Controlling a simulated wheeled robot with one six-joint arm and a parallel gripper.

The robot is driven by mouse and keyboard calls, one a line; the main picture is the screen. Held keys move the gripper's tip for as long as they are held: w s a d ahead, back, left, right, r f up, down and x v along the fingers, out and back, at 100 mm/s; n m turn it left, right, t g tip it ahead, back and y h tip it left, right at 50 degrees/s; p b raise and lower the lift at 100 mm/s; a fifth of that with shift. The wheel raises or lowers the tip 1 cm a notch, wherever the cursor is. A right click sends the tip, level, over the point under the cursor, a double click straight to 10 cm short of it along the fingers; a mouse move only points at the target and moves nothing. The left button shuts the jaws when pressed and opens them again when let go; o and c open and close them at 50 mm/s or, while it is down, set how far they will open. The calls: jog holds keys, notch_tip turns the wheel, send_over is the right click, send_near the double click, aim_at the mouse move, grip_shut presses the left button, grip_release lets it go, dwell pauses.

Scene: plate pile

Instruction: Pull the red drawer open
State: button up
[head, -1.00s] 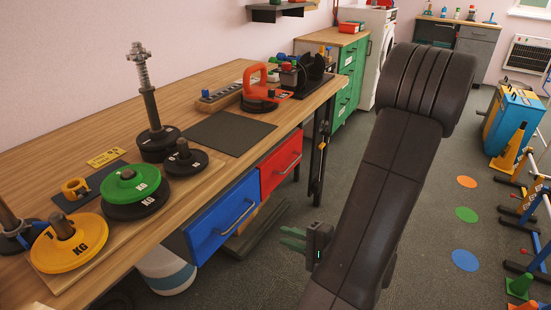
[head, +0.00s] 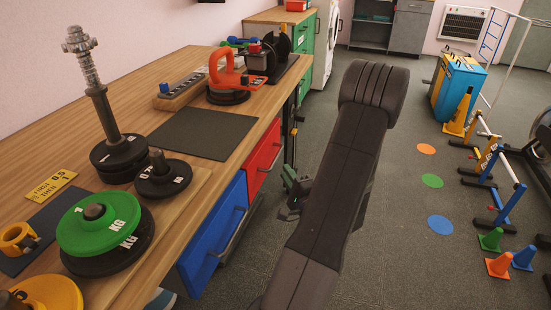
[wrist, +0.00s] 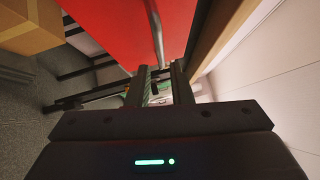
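The red drawer (head: 259,160) is set under the workbench top, beyond the blue drawer, and looks closed. Its bar handle (head: 270,158) runs along the front. My gripper (head: 289,178) is just right of the red drawer front, low beside the bench. In the wrist view the red drawer front (wrist: 115,25) fills the top, and its handle (wrist: 156,30) points down toward the space between my fingers (wrist: 159,72). The fingers are apart with a gap between them. I cannot tell whether the handle lies between the fingertips.
The blue drawer (head: 212,235) sits nearer, also with a bar handle. The wooden bench (head: 190,98) carries weight plates and a red-handled tool (head: 232,75). Colored floor dots, small cones and hurdles stand to the right. The grey floor (head: 390,220) between is clear.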

aim_at(276, 157)
jog(key=x, duration=0.8)
grip_shut()
